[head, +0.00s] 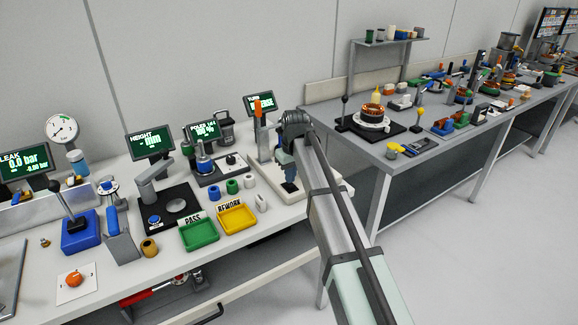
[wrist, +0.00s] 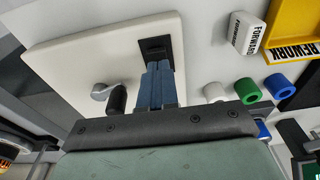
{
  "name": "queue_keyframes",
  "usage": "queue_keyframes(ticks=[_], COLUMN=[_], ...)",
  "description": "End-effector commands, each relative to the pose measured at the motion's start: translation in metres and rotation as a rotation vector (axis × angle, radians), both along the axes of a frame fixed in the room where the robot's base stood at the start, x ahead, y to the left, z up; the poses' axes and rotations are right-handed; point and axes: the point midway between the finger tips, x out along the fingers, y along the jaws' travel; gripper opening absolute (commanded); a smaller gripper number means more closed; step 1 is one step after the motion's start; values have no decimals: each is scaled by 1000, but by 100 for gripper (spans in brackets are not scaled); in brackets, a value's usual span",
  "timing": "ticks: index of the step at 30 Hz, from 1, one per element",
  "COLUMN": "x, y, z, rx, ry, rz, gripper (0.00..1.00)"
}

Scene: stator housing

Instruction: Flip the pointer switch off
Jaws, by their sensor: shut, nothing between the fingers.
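My gripper (wrist: 155,66) is shut and empty, its two blue fingers side by side. In the wrist view the fingertips are over or at a small black square part (wrist: 157,47) on a white base plate (wrist: 75,45); the fingers hide some of it, and I cannot tell whether they touch it. A crank with a grey arm and black handle (wrist: 117,98) is on the same plate, beside the fingers. In the head view my gripper (head: 289,179) is over the white plate (head: 318,194).
A white block marked FORWARD (wrist: 243,33) is near the plate. White, green (wrist: 248,90) and blue (wrist: 277,85) rings lie nearby. The yellow REWORK tray (head: 237,219) and green PASS tray (head: 199,235) are to the left. An orange-handled upright (head: 259,125) stands behind my gripper.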

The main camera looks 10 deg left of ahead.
Motion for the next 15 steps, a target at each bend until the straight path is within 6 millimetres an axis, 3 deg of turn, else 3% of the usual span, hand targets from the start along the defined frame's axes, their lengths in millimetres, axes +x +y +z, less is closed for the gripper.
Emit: queue_keyframes(ticks=[15], x=[-2], y=[-2], z=[-6], rx=[2], ry=[-2], rz=[0], gripper=[0])
